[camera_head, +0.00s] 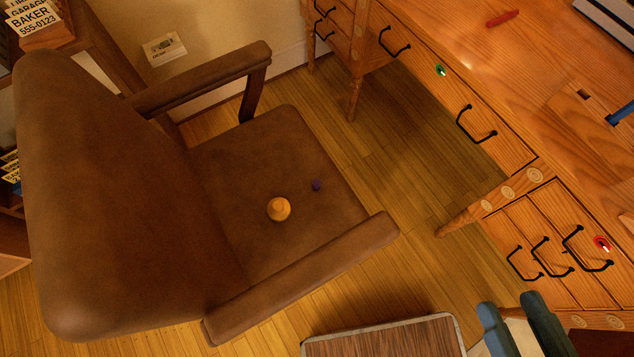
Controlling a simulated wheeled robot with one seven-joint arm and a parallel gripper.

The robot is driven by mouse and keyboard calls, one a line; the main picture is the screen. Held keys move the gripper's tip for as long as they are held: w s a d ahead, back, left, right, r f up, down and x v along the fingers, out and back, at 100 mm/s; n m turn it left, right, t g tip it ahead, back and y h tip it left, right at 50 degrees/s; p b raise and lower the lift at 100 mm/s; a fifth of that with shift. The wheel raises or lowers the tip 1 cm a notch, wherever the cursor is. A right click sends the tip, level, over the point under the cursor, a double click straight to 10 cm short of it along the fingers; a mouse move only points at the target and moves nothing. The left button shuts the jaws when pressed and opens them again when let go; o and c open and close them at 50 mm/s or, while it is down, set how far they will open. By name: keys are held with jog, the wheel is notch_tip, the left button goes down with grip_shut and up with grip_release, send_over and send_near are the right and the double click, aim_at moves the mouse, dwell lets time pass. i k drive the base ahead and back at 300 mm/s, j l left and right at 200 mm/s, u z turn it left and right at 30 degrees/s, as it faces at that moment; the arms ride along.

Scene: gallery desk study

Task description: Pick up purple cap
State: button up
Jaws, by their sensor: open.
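A small dark purple thing (317,186), which looks like the purple cap, lies on the seat of a brown armchair (285,130). A round orange-yellow knob-like object (279,209) lies on the same seat, a little to its left and nearer the chair's back, apart from it. My gripper (512,312) shows at the bottom right edge as two blue-grey fingers. It is open with nothing seen between the fingers, and it is well away from the chair seat, to the lower right of the cap.
The chair's armrests (310,275) flank the seat. A wooden desk (545,60) with black-handled drawers fills the right, with a red object (502,18) on top. A brown-topped piece with a grey edge (385,340) stands at the bottom. Wooden floor (400,180) lies bare between chair and desk.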

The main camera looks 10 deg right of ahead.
aim_at(316, 182)
jog(key=l+u, duration=0.3)
jog(key=k+l+u, duration=0.15)
jog(key=l+u, duration=0.2)
jog(key=k+l+u, duration=0.15)
jog(key=l+u, duration=0.15)
jog(key=l, duration=0.15)
jog(key=k+l+u, duration=0.2)
jog(key=u, duration=0.15)
jog(key=l, duration=0.1)
